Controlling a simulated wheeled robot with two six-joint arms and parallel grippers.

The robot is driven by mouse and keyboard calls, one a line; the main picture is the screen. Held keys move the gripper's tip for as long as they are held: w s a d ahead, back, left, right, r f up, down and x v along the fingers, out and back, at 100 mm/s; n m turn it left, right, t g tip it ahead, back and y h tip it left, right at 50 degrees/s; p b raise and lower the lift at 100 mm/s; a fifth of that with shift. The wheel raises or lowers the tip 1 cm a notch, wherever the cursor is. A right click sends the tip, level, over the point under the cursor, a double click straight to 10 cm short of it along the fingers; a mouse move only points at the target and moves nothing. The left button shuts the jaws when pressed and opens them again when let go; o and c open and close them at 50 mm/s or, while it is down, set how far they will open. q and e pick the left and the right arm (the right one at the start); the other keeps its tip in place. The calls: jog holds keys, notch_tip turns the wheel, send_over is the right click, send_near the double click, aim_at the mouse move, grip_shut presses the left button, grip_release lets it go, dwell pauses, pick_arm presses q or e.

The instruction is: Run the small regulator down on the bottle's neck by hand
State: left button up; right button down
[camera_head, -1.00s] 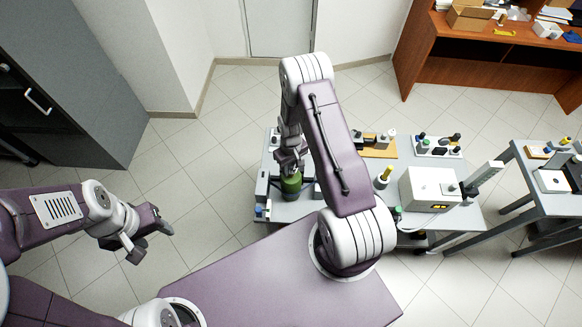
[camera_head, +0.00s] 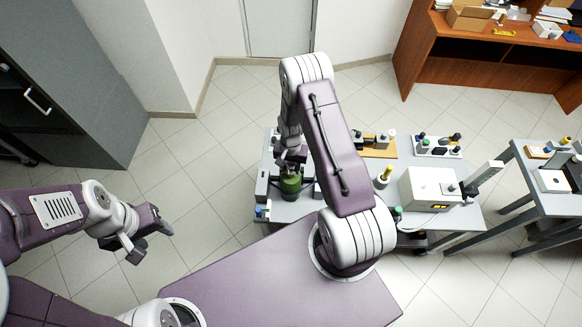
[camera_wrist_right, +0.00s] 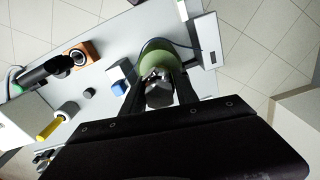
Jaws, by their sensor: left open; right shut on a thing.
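The green bottle (camera_head: 290,184) stands upright on the grey table, below my right gripper (camera_head: 291,160). In the right wrist view the rounded green top of the bottle (camera_wrist_right: 152,62) shows just beyond the fingers. The right gripper (camera_wrist_right: 158,88) is shut on a small grey metal regulator (camera_wrist_right: 159,95), which sits over the bottle's top. Whether its thread is seated on the neck is hidden by the fingers. My left gripper (camera_head: 146,236) is open and empty, over the floor at the left, far from the bottle.
A white instrument box (camera_head: 430,189) stands on the table to the right. A second table (camera_head: 545,195) stands far right.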

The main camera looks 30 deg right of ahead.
jog(key=m, duration=0.4)
jog(key=shift+w+m, duration=0.1)
jog(key=shift+m, duration=0.3)
jog(key=m, duration=0.6)
jog(key=c, duration=0.9)
grip_release()
jog(key=shift+d, duration=0.1)
